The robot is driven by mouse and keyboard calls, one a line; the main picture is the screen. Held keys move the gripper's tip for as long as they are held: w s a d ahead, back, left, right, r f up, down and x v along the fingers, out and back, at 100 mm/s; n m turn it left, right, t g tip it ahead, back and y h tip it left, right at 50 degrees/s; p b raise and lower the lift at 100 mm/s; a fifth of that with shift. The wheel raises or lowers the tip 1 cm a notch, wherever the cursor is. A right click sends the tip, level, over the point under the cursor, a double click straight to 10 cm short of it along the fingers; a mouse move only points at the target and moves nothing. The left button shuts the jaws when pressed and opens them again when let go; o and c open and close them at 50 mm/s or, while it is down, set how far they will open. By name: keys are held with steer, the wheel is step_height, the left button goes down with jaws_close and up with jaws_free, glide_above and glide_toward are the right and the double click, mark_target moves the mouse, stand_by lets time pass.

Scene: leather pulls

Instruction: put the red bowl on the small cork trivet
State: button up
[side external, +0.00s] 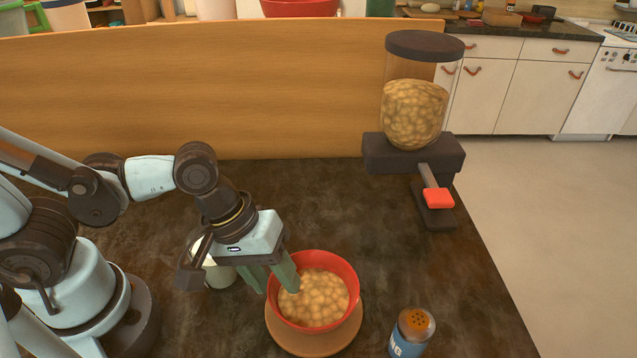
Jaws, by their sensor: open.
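The red bowl (352,303) is full of lumpy beige pieces (318,299) and looks upright. It appears to rest on the round cork trivet (312,345), whose brown edge shows below and beside it. The contact under the bowl is hidden. My gripper (273,284) is open at the bowl's left rim, pointing down. One green finger reaches inside the rim over the beige pieces, and the other is outside on the left. I cannot tell whether either finger touches the bowl.
A pale cup (220,274) stands behind my gripper, partly hidden. A blue shaker with an orange lid (412,333) stands right of the trivet. A dispenser (414,115) with a red lever is at the back right, before a wooden panel (190,90). The dark table (440,275) is clear between them.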

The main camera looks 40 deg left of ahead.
steer(key=shift+v, duration=5.4)
steer(key=w+a+f+m+t+y, duration=0.1)
steer(key=w+a+m+t+y, duration=0.2)
steer(key=w+a, duration=0.6)
steer(key=a+m+t, duration=0.2)
steer(key=a+m, duration=0.1)
steer(key=shift+w+f+y, duration=0.2)
steer(key=shift+w+y, duration=0.1)
steer(key=shift+w, duration=0.05)
steer(key=shift+o, duration=0.5)
